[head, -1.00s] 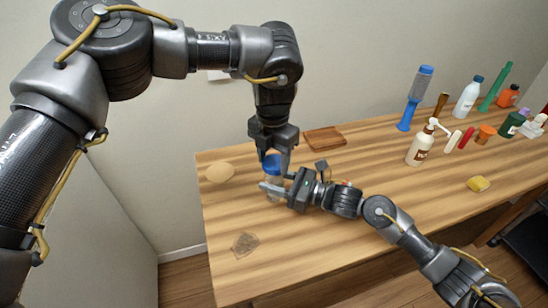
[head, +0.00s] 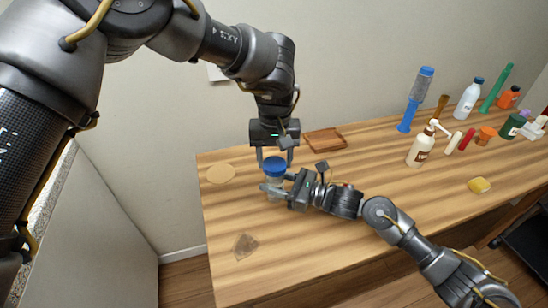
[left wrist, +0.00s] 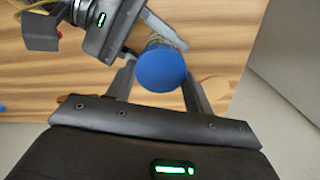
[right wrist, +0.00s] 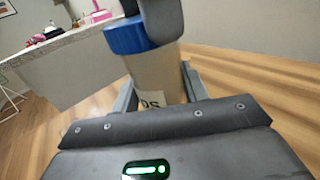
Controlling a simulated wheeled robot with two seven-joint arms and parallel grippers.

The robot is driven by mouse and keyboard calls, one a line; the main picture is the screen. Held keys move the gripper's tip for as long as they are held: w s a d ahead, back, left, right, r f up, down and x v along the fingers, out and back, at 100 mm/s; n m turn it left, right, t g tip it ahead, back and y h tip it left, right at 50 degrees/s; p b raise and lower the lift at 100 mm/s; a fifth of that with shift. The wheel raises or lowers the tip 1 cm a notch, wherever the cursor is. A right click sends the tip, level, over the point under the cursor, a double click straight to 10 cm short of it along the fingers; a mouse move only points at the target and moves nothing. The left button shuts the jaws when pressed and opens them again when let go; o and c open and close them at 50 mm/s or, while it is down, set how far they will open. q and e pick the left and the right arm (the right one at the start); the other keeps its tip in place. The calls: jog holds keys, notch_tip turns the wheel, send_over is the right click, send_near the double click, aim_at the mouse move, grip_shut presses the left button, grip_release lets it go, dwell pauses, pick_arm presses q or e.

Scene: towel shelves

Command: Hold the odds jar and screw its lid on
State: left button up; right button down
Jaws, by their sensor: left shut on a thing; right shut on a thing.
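The odds jar (head: 277,188) is a clear jar standing upright on the table, with part of its label showing in the right wrist view (right wrist: 150,82). My right gripper (head: 272,190) is shut around the jar's body from the side. The blue lid (head: 274,166) sits on top of the jar; it also shows in the left wrist view (left wrist: 161,68) and the right wrist view (right wrist: 128,36). My left gripper (head: 275,160) points down from above, shut on the lid with one finger on each side. Whether the lid's thread is engaged is hidden.
A round tan disc (head: 221,173) and a brown tray (head: 324,141) lie near the jar. A dark square mat (head: 246,246) lies at the front left. A pump bottle (head: 421,147), a blue brush-like item (head: 413,103) and several other items stand to the right.

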pick_arm(q)
jog(key=o, duration=0.9)
jog(key=shift+o, duration=0.2)
jog(key=shift+r, duration=2.3)
jog(key=shift+c, duration=0.3)
